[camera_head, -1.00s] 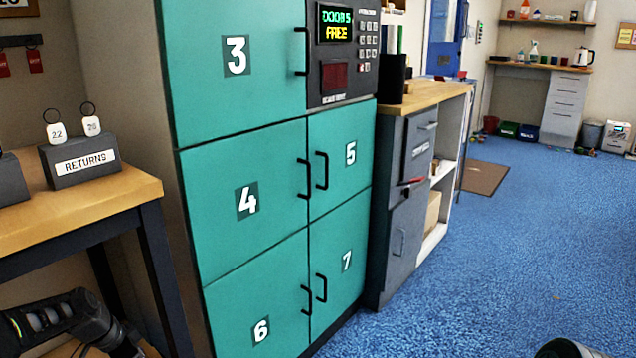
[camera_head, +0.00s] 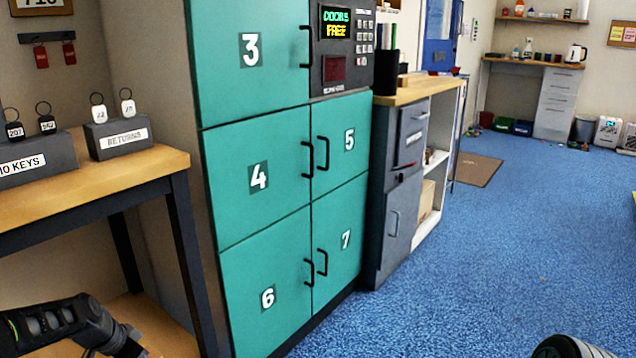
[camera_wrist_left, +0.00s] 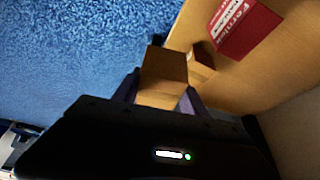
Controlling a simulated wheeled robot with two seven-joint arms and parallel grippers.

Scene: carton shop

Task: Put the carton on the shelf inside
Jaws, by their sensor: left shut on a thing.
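In the left wrist view my left gripper (camera_wrist_left: 160,92) is shut on a small plain brown carton (camera_wrist_left: 166,65), which sits between its two fingers. I cannot tell whether the two touch. In the head view only part of my left arm shows at the lower left; the gripper and held carton are out of that picture. An open white shelf unit (camera_head: 433,215) stands past the grey cabinet, with a brown box (camera_head: 424,199) inside. My right gripper is not in view.
Teal lockers (camera_head: 262,220) with shut numbered doors fill the middle; their display reads "DOORS FREE". A wooden table (camera_head: 100,190) with key holders (camera_head: 118,137) stands at left. The grey cabinet (camera_head: 400,215) is right of the lockers. Blue floor (camera_head: 500,270) is open at right.

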